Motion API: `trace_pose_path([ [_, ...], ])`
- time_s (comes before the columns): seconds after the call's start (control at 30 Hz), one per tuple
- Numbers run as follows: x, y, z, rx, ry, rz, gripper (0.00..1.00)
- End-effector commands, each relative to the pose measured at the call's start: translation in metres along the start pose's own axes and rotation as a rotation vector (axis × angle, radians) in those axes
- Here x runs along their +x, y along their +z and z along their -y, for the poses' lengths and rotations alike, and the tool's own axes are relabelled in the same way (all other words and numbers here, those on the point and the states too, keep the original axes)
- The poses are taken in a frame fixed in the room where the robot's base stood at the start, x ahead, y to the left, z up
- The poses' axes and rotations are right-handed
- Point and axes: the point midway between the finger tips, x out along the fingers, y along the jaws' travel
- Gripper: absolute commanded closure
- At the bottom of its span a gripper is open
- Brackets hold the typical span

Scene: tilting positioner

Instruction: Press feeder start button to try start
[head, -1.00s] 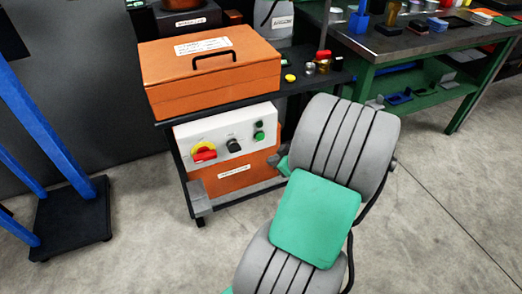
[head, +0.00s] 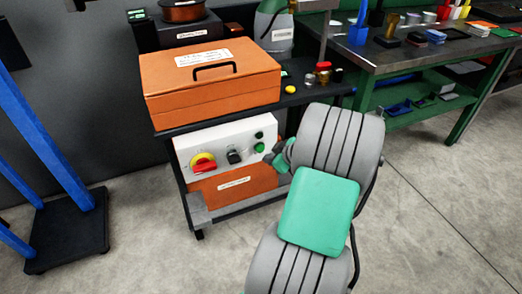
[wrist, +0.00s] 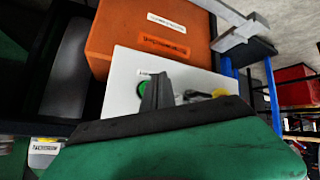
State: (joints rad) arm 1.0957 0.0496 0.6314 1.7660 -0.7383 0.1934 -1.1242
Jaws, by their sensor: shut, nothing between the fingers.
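The feeder control box has a white panel (head: 215,138) on an orange body, standing on the lower shelf of a black cart. A green button (head: 260,147) sits at the panel's right, below a smaller dark green one (head: 259,135). To the left are a black selector knob (head: 234,157) and a red-and-yellow rotary switch (head: 203,163). My gripper (head: 277,156) is shut and empty, just right of and slightly below the green button. In the wrist view the fingers (wrist: 157,92) partly cover the green button (wrist: 143,88); I cannot tell whether they touch it.
An orange toolbox (head: 212,76) sits on the cart's top shelf, above the panel. A yellow button (head: 290,89) and small jars stand beside it. A blue frame (head: 45,130) stands at left, a green workbench (head: 415,70) at right.

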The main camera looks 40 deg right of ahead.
Motion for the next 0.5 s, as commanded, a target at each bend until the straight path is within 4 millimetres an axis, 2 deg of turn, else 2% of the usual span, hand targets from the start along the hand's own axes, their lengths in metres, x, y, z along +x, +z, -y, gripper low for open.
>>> trace_pose_path([
  [0.13, 0.0115, -0.0059, -0.0062, -0.001, -0.001, -0.001, 1.0],
  [0.5, 0.0136, -0.0096, -0.009, 0.0, -0.001, 0.0, 1.0],
])
